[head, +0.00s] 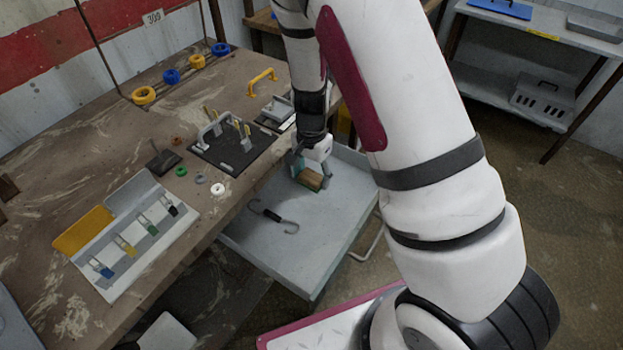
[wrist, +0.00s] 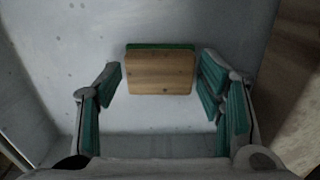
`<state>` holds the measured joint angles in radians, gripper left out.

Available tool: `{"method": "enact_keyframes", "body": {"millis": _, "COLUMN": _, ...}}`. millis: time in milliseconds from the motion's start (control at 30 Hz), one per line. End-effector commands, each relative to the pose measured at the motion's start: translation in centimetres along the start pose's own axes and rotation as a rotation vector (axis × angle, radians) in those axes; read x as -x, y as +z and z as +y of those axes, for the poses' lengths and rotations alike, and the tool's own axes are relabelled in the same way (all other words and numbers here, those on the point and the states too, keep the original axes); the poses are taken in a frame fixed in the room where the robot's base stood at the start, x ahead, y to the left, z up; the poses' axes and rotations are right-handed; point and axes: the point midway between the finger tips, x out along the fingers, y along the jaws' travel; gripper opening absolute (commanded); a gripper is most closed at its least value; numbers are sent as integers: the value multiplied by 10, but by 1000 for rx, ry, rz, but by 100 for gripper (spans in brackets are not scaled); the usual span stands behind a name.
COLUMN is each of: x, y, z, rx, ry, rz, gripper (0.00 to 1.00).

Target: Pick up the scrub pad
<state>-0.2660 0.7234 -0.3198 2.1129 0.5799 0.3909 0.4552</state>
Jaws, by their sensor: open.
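The scrub pad (head: 310,179) lies in the open grey drawer (head: 318,242), near its far end. In the wrist view the scrub pad (wrist: 160,73) shows a tan wood-like face with a green strip along its far edge. My gripper (head: 311,172) is over it in the drawer, partly hiding it in the head view. In the wrist view my gripper (wrist: 162,80) is open, with one finger on each side of the pad and a gap on both sides. The fingers are not touching the pad.
A black S-shaped hook (head: 272,216) lies in the drawer, nearer the front. The drawer's walls surround my gripper. The wooden workbench (head: 229,104) stands to the left, with a grey case (head: 128,240) and a black board (head: 232,160) on it.

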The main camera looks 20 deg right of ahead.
Motion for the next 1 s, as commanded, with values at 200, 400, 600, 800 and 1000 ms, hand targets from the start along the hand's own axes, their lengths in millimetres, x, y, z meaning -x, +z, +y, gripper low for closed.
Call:
{"method": "enact_keyframes", "body": {"millis": 200, "x": 0, "y": 0, "z": 0, "rx": 0, "ry": -1, "rz": 1, "gripper": 53}}
{"method": "enact_keyframes", "body": {"millis": 400, "x": 1, "y": 0, "z": 0, "rx": 0, "ry": -1, "rz": 1, "gripper": 24}}
{"method": "enact_keyframes", "body": {"millis": 600, "x": 1, "y": 0, "z": 0, "rx": 0, "ry": -1, "rz": 1, "gripper": 24}}
{"method": "enact_keyframes", "body": {"millis": 800, "x": 20, "y": -1, "z": -1, "rx": 1, "ry": -4, "rz": 3, "gripper": 24}}
{"method": "enact_keyframes", "body": {"millis": 1000, "x": 60, "y": 0, "z": -1, "rx": 2, "ry": -5, "rz": 4, "gripper": 24}}
